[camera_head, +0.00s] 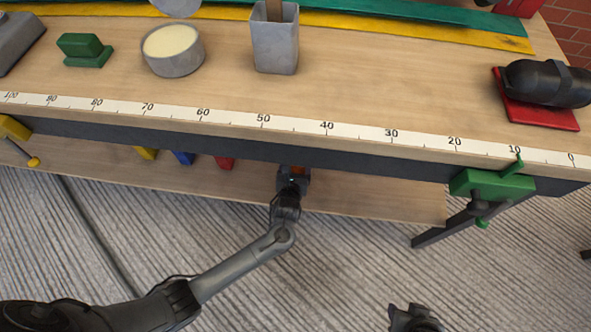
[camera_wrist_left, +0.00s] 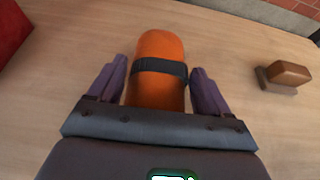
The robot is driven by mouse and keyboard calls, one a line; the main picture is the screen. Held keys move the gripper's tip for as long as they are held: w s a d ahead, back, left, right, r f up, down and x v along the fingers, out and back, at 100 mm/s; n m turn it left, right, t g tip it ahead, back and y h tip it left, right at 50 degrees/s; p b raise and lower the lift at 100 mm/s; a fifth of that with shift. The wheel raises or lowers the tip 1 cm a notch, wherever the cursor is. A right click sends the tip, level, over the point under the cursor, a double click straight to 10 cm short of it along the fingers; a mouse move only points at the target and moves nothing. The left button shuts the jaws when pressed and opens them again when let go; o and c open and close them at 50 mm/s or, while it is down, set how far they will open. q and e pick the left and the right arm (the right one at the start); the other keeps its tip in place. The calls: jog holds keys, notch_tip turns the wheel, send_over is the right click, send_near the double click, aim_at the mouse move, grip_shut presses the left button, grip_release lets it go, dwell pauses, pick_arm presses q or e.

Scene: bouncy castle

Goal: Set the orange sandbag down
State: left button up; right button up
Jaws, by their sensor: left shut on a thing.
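The orange sandbag (camera_wrist_left: 160,95) is a rounded orange cylinder with a black strap around its middle. It lies between the two purple fingers of my left gripper (camera_wrist_left: 160,88), which is shut on it. In the head view my left gripper (camera_head: 295,172) is at the front edge of the workbench, below the bench top and over the lower wooden shelf (camera_head: 375,198). Only a little orange of the sandbag (camera_head: 299,170) shows there; the bench hides the rest. Whether the sandbag touches the wood beneath it cannot be told. My right gripper (camera_head: 414,318) is partly in view at the bottom edge.
On the lower shelf, yellow, blue and red (camera_head: 224,162) pieces stick out left of my gripper. The wrist view shows a brown block (camera_wrist_left: 285,75) to the right. The bench top (camera_head: 400,95) holds a grey cup (camera_head: 275,50) and a black bag (camera_head: 545,83). A green clamp (camera_head: 490,185) grips the front edge.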

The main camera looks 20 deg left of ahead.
pick_arm(q)
jog(key=shift+w, duration=0.15)
jog(key=o, duration=1.8)
jog(key=shift+f, duration=0.2)
jog(key=shift+c, duration=0.2)
jog(key=shift+r, duration=0.1)
